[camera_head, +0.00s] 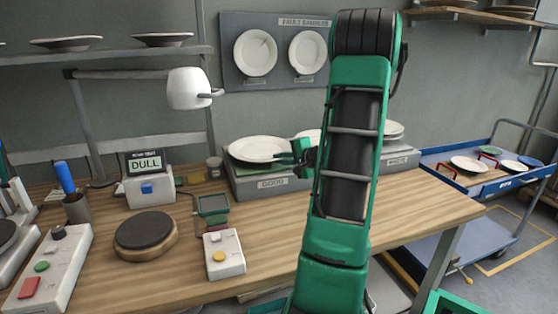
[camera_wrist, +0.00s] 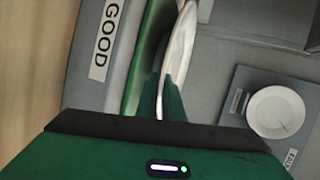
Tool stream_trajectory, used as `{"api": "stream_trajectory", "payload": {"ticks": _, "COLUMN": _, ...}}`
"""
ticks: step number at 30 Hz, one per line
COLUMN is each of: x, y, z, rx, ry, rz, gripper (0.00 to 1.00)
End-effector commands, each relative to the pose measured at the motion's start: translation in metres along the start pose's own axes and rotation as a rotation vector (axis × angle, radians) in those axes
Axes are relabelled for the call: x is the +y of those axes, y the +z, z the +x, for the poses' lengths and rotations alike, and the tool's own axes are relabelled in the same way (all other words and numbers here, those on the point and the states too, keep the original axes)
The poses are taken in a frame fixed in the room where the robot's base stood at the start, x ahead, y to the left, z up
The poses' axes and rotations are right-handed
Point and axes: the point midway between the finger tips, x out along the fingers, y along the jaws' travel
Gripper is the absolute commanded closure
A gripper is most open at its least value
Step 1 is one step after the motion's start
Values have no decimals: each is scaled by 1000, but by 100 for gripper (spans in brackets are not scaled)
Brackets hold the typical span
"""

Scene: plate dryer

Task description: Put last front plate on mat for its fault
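A white plate (camera_head: 258,148) is over the green mat (camera_head: 236,160) at the box section labelled GOOD (camera_head: 272,183). My gripper (camera_head: 303,152) is at the plate's right edge. In the wrist view my gripper (camera_wrist: 163,98) has its fingers close on both sides of the rim of the plate (camera_wrist: 180,50), which appears edge-on beside the green mat (camera_wrist: 147,50). I cannot tell whether plate and mat touch. Another plate (camera_head: 308,135) and plates at the WASTE end (camera_head: 393,129) are partly hidden by my arm. The tester display (camera_head: 147,163) reads DULL.
A blue trolley (camera_head: 492,180) at the right holds plates (camera_head: 468,164) and red racks. A round dark-topped stand (camera_head: 146,231), a white button box (camera_head: 223,253) and a lamp (camera_head: 190,88) are on the bench. Sample plates (camera_head: 255,53) hang on the wall panel. The front right bench top is clear.

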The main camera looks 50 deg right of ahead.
Motion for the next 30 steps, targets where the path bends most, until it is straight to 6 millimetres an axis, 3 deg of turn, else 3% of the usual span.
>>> {"api": "stream_trajectory", "payload": {"ticks": 14, "x": -2, "y": -2, "z": -8, "rx": 3, "ry": 0, "rz": 0, "gripper": 85}}
{"api": "stream_trajectory", "payload": {"ticks": 30, "x": -1, "y": -2, "z": -103, "rx": 5, "ry": 0, "rz": 1, "gripper": 85}}
